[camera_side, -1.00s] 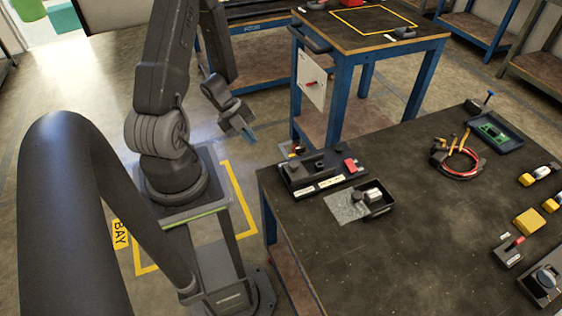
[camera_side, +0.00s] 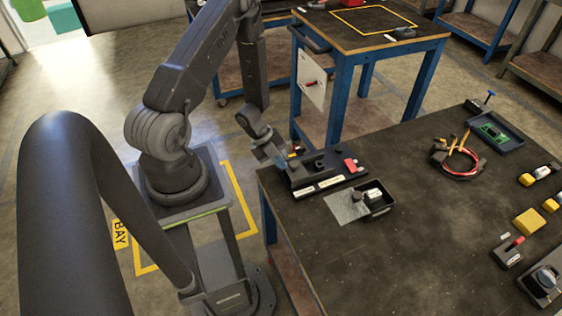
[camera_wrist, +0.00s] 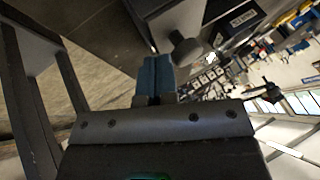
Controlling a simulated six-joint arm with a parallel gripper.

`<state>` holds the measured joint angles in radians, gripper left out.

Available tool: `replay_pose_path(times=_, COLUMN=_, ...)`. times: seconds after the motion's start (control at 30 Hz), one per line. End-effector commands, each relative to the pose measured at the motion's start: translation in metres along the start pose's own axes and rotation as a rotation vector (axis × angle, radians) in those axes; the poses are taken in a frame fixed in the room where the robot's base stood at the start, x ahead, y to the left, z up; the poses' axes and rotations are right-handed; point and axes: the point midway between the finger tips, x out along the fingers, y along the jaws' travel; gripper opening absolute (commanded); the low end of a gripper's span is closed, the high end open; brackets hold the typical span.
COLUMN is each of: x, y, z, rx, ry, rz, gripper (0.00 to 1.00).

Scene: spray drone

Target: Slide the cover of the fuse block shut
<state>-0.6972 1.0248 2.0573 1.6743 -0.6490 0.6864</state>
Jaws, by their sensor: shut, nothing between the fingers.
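The fuse block appears to be the long black unit (camera_side: 327,180) with white labels at the bench's left corner. A raised dark part, perhaps its cover (camera_side: 301,174), sits at its left end; how far it stands open is unclear. A red piece (camera_side: 350,165) is at the right end. My gripper (camera_side: 283,160) is at the unit's left end, its tips partly hard to make out. In the wrist view its blue fingers (camera_wrist: 154,72) are shut and empty, close beside a dark round knob (camera_wrist: 186,47). Whether they touch it I cannot tell.
A small black box (camera_side: 380,209) with a grey sheet (camera_side: 346,207) lies in front of the unit. A red cable coil (camera_side: 460,171), a tray with a green board (camera_side: 494,133) and yellow blocks (camera_side: 528,221) are farther right. The bench's middle is clear.

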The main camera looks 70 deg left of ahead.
Motion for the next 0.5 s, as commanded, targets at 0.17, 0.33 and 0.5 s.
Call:
replay_pose_path(times=0.17, x=0.001, y=-0.003, z=0.000, rx=0.000, ry=0.000, rz=-0.001, gripper=0.00)
replay_pose_path(times=0.33, x=0.001, y=-0.003, z=0.000, rx=0.000, ry=0.000, rz=-0.001, gripper=0.00)
replay_pose_path(times=0.5, x=0.007, y=-0.018, z=0.004, rx=0.007, ry=0.000, rz=0.000, gripper=0.00)
